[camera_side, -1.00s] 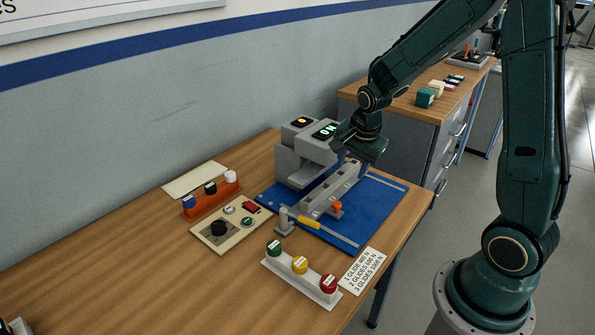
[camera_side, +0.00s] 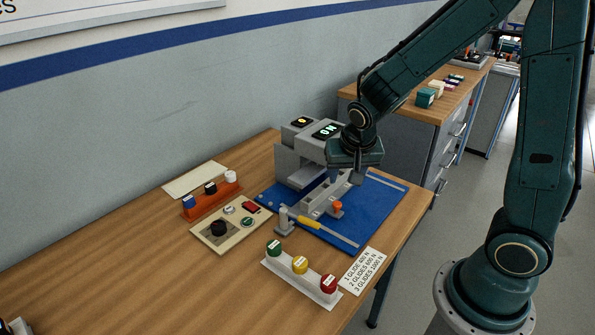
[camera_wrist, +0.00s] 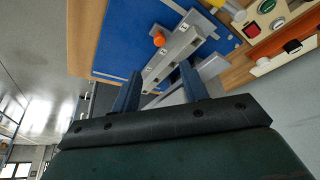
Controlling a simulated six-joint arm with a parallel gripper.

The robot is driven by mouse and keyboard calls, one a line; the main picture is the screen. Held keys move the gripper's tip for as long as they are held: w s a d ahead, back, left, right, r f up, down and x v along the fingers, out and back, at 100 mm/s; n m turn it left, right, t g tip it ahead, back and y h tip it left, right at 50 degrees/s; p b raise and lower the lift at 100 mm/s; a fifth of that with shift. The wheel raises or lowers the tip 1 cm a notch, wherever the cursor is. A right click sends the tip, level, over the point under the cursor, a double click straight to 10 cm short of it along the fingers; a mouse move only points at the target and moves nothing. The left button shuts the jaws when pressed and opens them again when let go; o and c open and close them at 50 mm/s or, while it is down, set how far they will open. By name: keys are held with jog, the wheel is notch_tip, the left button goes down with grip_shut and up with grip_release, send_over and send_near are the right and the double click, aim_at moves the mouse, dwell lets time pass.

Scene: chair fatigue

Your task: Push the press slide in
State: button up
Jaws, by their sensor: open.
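The grey press (camera_side: 290,165) stands at the back of a blue base plate (camera_side: 375,205), with small lit displays on top. The press slide (camera_side: 317,202) is a long grey block with marked spots on top, lying in front of the press. An orange knob (camera_side: 336,206) sits at its side. My gripper (camera_side: 346,178) is open, fingers pointing down, over the rear part of the slide, which it partly hides. In the wrist view, the slide (camera_wrist: 178,48) and orange knob (camera_wrist: 158,39) show beyond my gripper's spread fingers (camera_wrist: 160,90). I cannot tell whether the fingers touch the slide.
A yellow-handled lever (camera_side: 308,222) stands at the plate's front edge. A control panel (camera_side: 208,237), an orange holder (camera_side: 217,203) and a white rack (camera_side: 270,264) with coloured pieces lie left and in front. A label card (camera_side: 362,270) is front right.

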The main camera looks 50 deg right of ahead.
aim_at(337, 203)
jog(key=shift+x, duration=6.6)
grip_shut()
